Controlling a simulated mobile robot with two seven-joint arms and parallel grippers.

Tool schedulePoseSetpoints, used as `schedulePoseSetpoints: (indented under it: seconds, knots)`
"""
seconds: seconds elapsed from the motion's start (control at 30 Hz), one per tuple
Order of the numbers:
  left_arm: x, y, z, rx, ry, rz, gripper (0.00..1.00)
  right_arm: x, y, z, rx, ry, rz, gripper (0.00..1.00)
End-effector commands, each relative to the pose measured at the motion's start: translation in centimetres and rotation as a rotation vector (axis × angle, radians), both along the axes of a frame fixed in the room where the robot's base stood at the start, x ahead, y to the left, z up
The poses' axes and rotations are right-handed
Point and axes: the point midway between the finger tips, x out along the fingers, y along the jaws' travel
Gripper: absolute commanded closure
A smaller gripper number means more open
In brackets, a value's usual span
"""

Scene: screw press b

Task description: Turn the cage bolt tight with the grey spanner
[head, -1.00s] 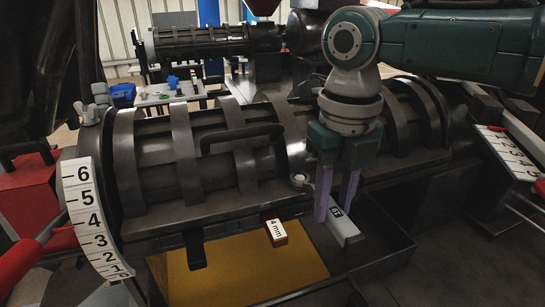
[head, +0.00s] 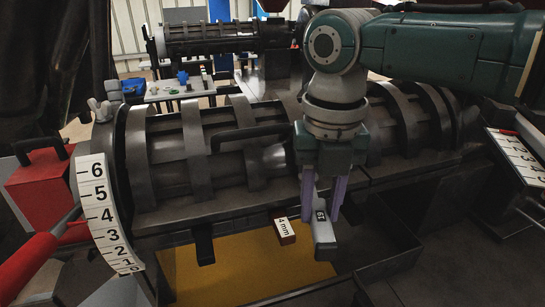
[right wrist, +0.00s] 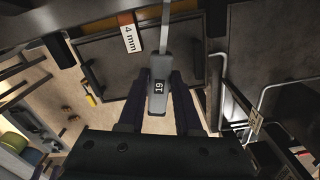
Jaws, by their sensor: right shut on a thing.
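My right gripper (head: 322,213) is shut on the grey spanner (head: 324,240), its two purple fingers on either side of the handle. The spanner's thick end, marked 19, points down toward the camera in the head view. In the right wrist view the marked grip (right wrist: 158,92) lies between the fingers (right wrist: 160,100), and a thin shank runs up out of the frame. The spanner's far end and the cage bolt are hidden behind the gripper in the head view, so I cannot tell how they meet. My left gripper is not in view.
The dark press cage (head: 230,150) lies across the middle. A block marked 4 mm (head: 284,231) sits just left of the spanner, above a yellow panel (head: 220,275). A dark tray (head: 385,268) is at right. A numbered scale (head: 105,210) and red lever (head: 30,265) are at left.

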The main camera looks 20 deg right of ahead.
Motion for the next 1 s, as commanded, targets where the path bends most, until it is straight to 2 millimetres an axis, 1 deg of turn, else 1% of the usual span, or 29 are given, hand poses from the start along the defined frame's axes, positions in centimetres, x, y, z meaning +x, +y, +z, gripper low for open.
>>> schedulePoseSetpoints:
  seconds: [0.17, 0.4, 0.6, 0.9, 1.0]
  knots:
    - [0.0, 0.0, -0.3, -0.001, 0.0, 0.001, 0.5, 0.3, 0.5, -0.1, 0.003, -0.004, -0.038, 1.0]
    - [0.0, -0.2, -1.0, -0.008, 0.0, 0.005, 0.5, 0.9, 2.1, -0.1, 0.003, -0.004, -0.198, 1.0]
    - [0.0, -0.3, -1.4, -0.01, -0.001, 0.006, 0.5, 1.3, 2.9, -0.1, 0.002, -0.005, -0.29, 1.0]
    - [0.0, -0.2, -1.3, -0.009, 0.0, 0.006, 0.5, 1.3, 2.9, 0.0, 0.001, -0.004, -0.298, 1.0]
    - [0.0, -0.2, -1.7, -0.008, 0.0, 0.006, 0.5, 1.5, 3.1, -0.1, 0.002, -0.005, -0.314, 1.0]
